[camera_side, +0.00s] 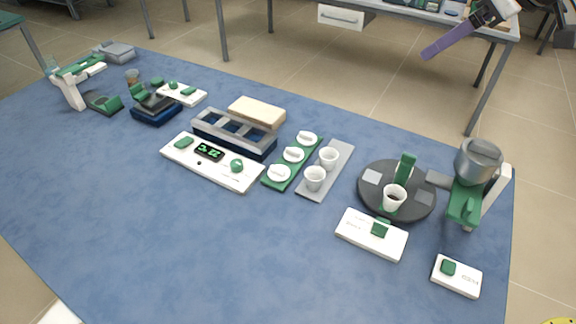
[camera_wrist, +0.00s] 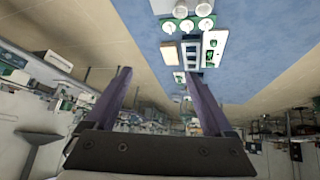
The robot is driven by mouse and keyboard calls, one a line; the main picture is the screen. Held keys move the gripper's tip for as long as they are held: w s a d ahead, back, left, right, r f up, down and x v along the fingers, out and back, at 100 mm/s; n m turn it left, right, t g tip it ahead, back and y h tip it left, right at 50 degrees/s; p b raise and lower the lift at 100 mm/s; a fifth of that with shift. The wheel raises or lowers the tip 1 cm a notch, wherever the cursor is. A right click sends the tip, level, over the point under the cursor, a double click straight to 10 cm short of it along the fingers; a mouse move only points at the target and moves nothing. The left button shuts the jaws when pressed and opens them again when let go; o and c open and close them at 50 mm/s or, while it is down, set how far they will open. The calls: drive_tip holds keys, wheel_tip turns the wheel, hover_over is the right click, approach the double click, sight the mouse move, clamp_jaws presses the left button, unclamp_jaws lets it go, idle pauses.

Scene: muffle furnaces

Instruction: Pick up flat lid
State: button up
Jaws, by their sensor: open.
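Three white lids lie in a row on a green tray (camera_side: 268,181): a far lid (camera_side: 307,138), a middle lid (camera_side: 293,155) and a near lid (camera_side: 279,173). Each seems to have a small raised grip, and I cannot tell which is the flat one. The lids also show at the top of the wrist view, as a left lid (camera_wrist: 168,26), a middle lid (camera_wrist: 187,25) and a right lid (camera_wrist: 206,23). My gripper (camera_wrist: 157,76) has two purple fingers spread apart with nothing between them. In the side view my gripper (camera_side: 432,50) is high at the upper right, far from the lids.
A grey tray (camera_side: 343,153) beside the lids holds two white cups (camera_side: 329,157). A dark round turntable (camera_side: 370,202) with another cup stands to the right. A compartment block (camera_side: 234,133), a beige slab (camera_side: 257,112) and a white control panel (camera_side: 212,162) stand left.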

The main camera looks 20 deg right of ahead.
drive_tip(key=w+a+f+n+g, duration=0.1)
drive_tip(key=w+a+f+n, duration=0.1)
drive_tip(key=w+a+f, duration=0.6)
drive_tip(key=n+g, duration=0.1)
drive_tip(key=g, duration=0.2)
hover_over(281, 168)
drive_tip(key=s+d, duration=0.2)
drive_tip(key=shift+y, duration=0.3)
drive_tip(key=f, duration=2.3)
drive_tip(key=shift+w+a+f, duration=0.1)
drive_tip(key=shift+a+f, duration=0.15)
drive_tip(key=shift+f, duration=0.1)
drive_tip(key=shift+d+x, duration=0.2)
drive_tip(key=shift+x, duration=2.95)
drive_tip(key=c, duration=1.1)
